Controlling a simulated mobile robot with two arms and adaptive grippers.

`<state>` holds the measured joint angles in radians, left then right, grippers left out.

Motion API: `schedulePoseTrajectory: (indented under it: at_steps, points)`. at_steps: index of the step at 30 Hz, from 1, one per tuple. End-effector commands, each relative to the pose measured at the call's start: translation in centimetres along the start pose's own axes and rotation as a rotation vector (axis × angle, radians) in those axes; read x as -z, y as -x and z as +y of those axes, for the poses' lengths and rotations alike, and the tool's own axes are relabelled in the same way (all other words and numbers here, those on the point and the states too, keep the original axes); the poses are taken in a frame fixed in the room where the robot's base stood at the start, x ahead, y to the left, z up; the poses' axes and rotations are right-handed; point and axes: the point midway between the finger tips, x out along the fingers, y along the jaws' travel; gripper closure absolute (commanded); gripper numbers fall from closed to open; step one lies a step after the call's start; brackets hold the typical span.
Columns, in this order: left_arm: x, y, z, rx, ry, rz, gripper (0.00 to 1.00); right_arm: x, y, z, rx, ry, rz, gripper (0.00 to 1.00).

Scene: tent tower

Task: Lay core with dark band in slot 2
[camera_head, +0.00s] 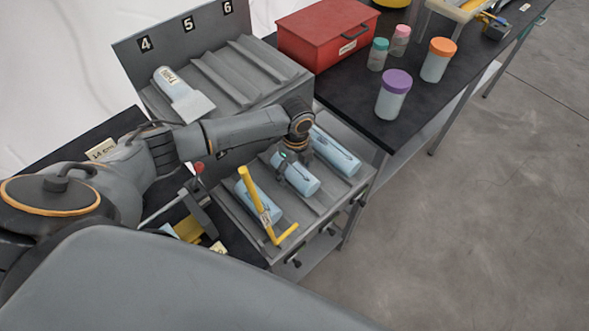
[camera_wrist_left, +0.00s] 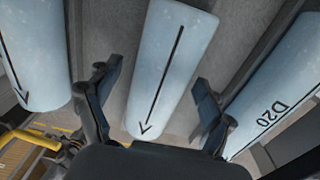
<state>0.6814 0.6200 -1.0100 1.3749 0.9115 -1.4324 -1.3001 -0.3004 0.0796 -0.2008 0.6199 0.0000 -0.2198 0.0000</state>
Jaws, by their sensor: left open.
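My left gripper (camera_head: 289,158) is open over the middle pale blue core (camera_head: 301,181) of the lower rack (camera_head: 240,224). In the left wrist view my open fingers (camera_wrist_left: 156,88) straddle this core (camera_wrist_left: 170,50), which bears a long black arrow. I cannot make out a dark band on it. One core (camera_head: 334,151) lies to its right; in the wrist view the right core (camera_wrist_left: 283,85) is marked D20. Another core (camera_head: 256,202) lies to the left, partly behind a yellow bar. My arm hides most of the lower rack's slot numbers. My right gripper is not in view.
The yellow bent bar (camera_head: 253,193) stands across the lower rack's left part. The upper rack (camera_head: 230,75), numbered 4, 5, 6, holds one core (camera_head: 174,84) in slot 4. A red box (camera_head: 325,32) and several lidded jars, one purple-topped (camera_head: 394,93), stand on the black bench.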

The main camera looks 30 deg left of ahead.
Motion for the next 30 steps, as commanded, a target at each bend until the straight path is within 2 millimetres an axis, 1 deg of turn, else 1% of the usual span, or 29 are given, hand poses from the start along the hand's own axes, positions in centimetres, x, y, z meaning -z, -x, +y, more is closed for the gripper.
schedulePoseTrajectory:
  at_steps: [1,5,8,15,18,21,25,30]
  points:
    - [0.0,0.0,0.0,-0.001,0.0,0.0,0.19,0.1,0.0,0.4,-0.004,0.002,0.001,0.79]
    - [-0.1,1.0,0.0,0.001,0.0,-0.001,0.19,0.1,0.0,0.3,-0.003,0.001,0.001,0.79]
    - [-0.1,2.8,-0.1,0.003,0.0,-0.001,0.19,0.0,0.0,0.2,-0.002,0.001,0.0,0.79]
    - [-0.1,8.0,-0.1,0.004,-0.001,-0.001,0.19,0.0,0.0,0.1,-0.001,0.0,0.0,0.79]
    - [-0.1,9.8,-0.1,0.004,-0.001,-0.001,0.19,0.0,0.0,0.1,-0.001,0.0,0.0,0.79]
    - [0.0,11.0,-0.1,0.002,0.0,-0.001,0.19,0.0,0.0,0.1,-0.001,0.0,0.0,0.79]
    - [0.0,11.9,0.0,0.001,0.001,0.0,0.19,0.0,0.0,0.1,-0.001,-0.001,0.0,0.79]
    - [0.0,12.1,0.0,0.001,0.001,0.0,0.19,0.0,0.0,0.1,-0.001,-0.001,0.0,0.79]
